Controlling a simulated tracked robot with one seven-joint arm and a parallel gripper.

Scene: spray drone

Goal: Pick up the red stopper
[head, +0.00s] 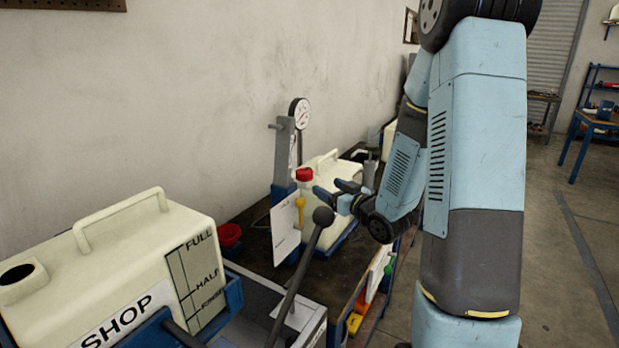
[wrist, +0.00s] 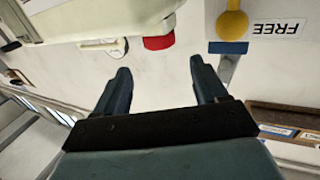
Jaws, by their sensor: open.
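The red stopper (head: 304,174) shows in the head view as a red cap on the neck of a cream jug (head: 328,166) on the dark bench. In the wrist view a red piece (wrist: 158,42), apparently this stopper, shows beyond the fingertips, between their lines, beside a cream body (wrist: 100,20). My gripper (head: 327,188) is open and empty, just right of the stopper in the head view. It also shows in the wrist view (wrist: 160,68) with both fingers apart. I see no contact with the stopper.
A gauge (head: 299,112) on a grey post stands behind. A red cup-like thing (head: 228,235) and large cream tank (head: 130,262) are left.

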